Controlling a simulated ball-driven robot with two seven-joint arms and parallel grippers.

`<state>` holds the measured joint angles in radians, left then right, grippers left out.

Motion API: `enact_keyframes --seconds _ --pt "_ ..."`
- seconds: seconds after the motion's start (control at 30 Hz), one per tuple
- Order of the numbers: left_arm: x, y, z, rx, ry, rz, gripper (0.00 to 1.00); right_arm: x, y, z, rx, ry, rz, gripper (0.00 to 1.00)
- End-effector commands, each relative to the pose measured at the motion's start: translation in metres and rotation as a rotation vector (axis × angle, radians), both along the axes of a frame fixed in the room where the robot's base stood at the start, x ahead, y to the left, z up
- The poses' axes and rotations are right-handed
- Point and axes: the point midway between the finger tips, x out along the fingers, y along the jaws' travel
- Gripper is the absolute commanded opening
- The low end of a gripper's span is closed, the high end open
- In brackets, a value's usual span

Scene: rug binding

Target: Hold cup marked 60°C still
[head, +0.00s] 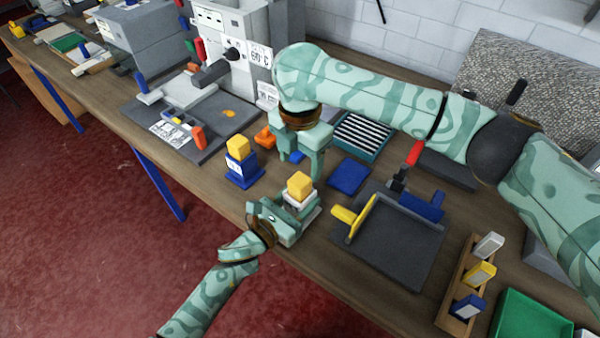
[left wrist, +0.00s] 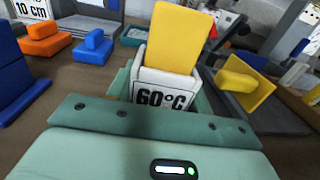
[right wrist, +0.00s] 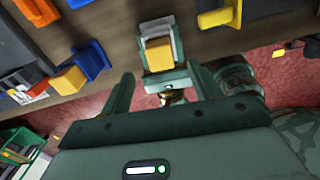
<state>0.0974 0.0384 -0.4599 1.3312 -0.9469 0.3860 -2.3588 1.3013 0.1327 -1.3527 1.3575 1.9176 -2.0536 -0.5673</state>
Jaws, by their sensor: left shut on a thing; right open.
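The white cup marked 60°C (left wrist: 165,97) stands close in front of my left gripper in the left wrist view, with a yellow block (left wrist: 175,38) sticking up out of it. In the head view the cup (head: 299,203) is near the front edge of the bench, its lower part partly hidden by my left gripper (head: 290,212), which is shut on it. My right gripper (head: 299,165) is open and empty, pointing down just behind the cup. In the right wrist view the yellow block (right wrist: 160,55) lies beyond and between the open fingers (right wrist: 163,88).
A blue holder (head: 243,172) with a yellow block stands left of the cup. An orange piece (head: 265,137) and a flat blue block (head: 349,176) lie behind. A dark board (head: 395,250) with a yellow handle is at right. A wooden rack (head: 455,290) and green tray (head: 530,318) are further right.

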Motion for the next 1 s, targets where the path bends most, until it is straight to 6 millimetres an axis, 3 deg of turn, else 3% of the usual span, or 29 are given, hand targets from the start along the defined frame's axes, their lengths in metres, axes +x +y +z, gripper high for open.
enact_keyframes --seconds 0.1,0.3,0.5,0.73,0.93,0.97,1.0 --pt "0.0 0.0 0.0 0.0 0.001 0.0 0.21 -0.001 0.0 -0.026 0.0 0.004 0.001 0.62" --pt "0.0 0.0 -0.001 0.0 0.001 0.0 0.21 -0.001 0.0 -0.057 0.001 0.002 0.001 0.62" --pt "0.0 0.0 -0.001 0.0 0.001 0.0 0.21 0.0 0.0 -0.069 0.001 0.0 0.002 0.62" --pt "0.0 0.0 -0.001 0.0 0.001 0.0 0.21 0.0 0.0 -0.07 0.001 0.0 0.003 0.62" --pt "0.0 0.0 -0.001 0.0 0.001 0.0 0.21 0.0 0.0 -0.069 0.001 0.0 0.003 0.11" --pt "0.0 0.0 -0.001 0.0 0.001 0.0 0.21 0.0 0.0 -0.069 0.001 0.0 0.003 0.11" --pt "0.0 0.0 -0.001 0.0 0.001 0.0 0.21 0.0 0.0 -0.069 0.001 -0.001 0.003 0.3"
